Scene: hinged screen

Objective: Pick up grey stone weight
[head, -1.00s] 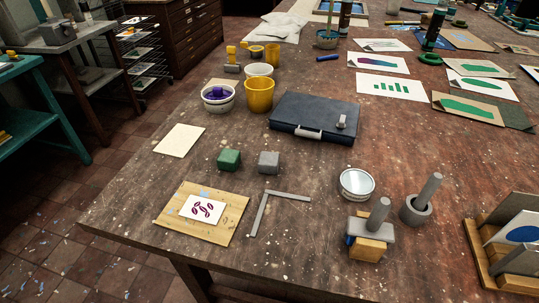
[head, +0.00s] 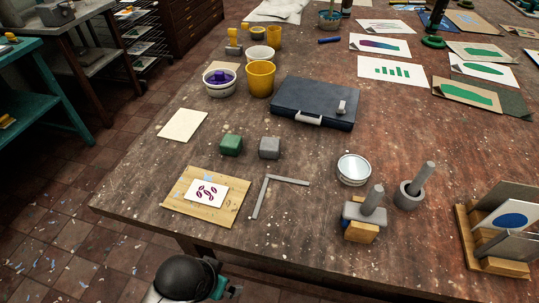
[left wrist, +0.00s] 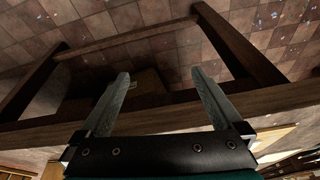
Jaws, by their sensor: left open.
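The grey stone weight (head: 269,147) is a small grey block on the worktable, just right of a similar green block (head: 231,145) in the head view. Nothing touches it and it is fully visible there. My left gripper (left wrist: 160,75) shows in the left wrist view with its two fingers apart and nothing between them. It is near the table's wooden edge and legs, with no weight in that view. In the head view only a dark rounded part of my arm shows at the bottom, left of centre. My right gripper is not in view.
A wooden board with a printed card (head: 206,193) and a metal angle (head: 278,188) lie in front of the weight. A dark blue case (head: 314,103) is behind it. A round tin (head: 354,169) and a mortar (head: 409,195) stand to the right. Bare table surrounds the blocks.

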